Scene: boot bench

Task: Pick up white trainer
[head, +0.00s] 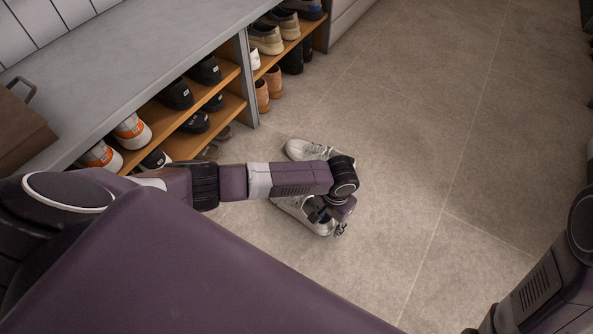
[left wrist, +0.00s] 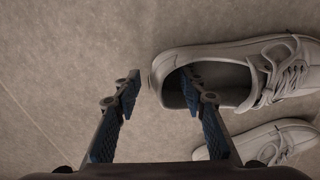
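Two white trainers lie on the tiled floor. In the head view, the nearer trainer (head: 290,204) is partly hidden by my left arm and gripper (head: 339,224); the farther trainer (head: 303,149) is also partly covered by the arm. In the left wrist view, my left gripper (left wrist: 160,78) is open around the heel edge of one white trainer (left wrist: 222,52). One finger is over or in its opening, the other is outside the heel. The second trainer (left wrist: 275,138) lies beside it, partly hidden by my gripper. My right gripper is not clearly visible; only its arm shows.
A grey bench (head: 130,62) with wooden shelves (head: 187,146) holding several shoes stands at the left. A brown box (head: 20,132) sits on the bench. The tiled floor (head: 430,120) to the right of the trainers is clear.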

